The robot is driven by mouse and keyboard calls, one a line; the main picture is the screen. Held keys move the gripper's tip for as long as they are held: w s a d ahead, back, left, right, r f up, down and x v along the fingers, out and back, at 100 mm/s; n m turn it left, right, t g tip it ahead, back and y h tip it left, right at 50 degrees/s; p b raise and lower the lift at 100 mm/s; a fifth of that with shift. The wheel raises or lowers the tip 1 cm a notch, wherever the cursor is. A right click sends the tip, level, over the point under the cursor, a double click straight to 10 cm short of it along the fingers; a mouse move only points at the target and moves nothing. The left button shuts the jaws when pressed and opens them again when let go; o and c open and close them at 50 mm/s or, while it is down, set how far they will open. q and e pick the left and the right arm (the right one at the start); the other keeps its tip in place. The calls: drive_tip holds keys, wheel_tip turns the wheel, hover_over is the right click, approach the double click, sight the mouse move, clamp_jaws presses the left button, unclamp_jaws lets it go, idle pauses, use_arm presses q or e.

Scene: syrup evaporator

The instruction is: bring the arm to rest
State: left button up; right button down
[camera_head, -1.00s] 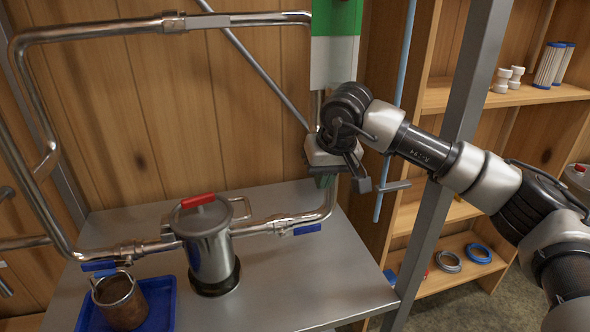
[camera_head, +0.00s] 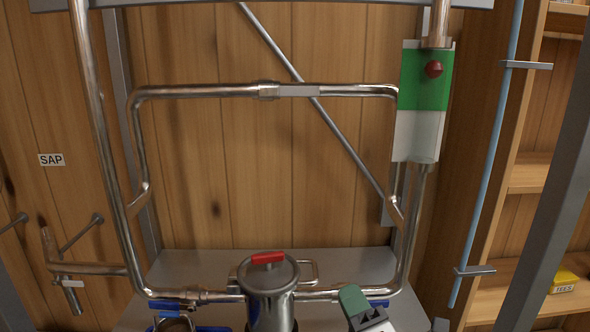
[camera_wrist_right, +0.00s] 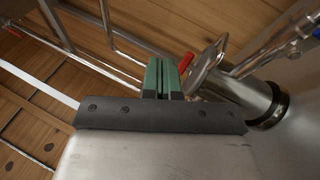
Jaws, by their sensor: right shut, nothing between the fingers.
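My right gripper (camera_head: 356,302) shows at the bottom of the head view, right of the steel filter pot. Its green fingers (camera_wrist_right: 163,78) are together and empty in the right wrist view. The steel pot (camera_head: 268,305) with a red lid handle (camera_head: 268,257) stands on the grey bench; it also shows in the right wrist view (camera_wrist_right: 250,92), to the right of the fingers. The gripper appears apart from the pot. Most of my right arm is below the head view. My left gripper is not in view.
Steel pipes (camera_head: 200,92) loop above the bench (camera_head: 205,265). Blue valve handles (camera_head: 166,304) sit by the pot. A green and white gauge (camera_head: 422,105) with a red ball hangs at upper right. A grey post (camera_head: 555,200) and wooden shelves (camera_head: 530,175) stand at right.

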drive_tip(key=s+d+f+m+g+h, duration=0.4)
drive_tip(key=f+m, duration=0.4)
drive_tip(key=s+d+f+m+g+h, duration=0.4)
drive_tip(key=d+f+m, duration=0.1)
drive_tip(key=f+m, duration=0.25)
drive_tip(key=s+d+f+m+g, duration=0.1)
drive_tip(key=s+f+m+g, duration=0.35)
drive_tip(key=s, duration=0.35)
drive_tip(key=s+d+f+m+g, duration=0.1)
drive_tip(key=s+f+m+g, duration=0.3)
drive_tip(key=s, duration=0.5)
wheel_tip(320, 180, down, 29)
drive_tip(key=s+n+g, duration=0.1)
drive_tip(key=s+g, duration=0.1)
drive_tip(key=s+d+f, duration=0.3)
drive_tip(key=s+f, duration=1.1)
drive_tip(key=s, duration=0.1)
drive_tip(key=shift+f+g, duration=0.2)
drive_tip(key=shift+g, duration=0.25)
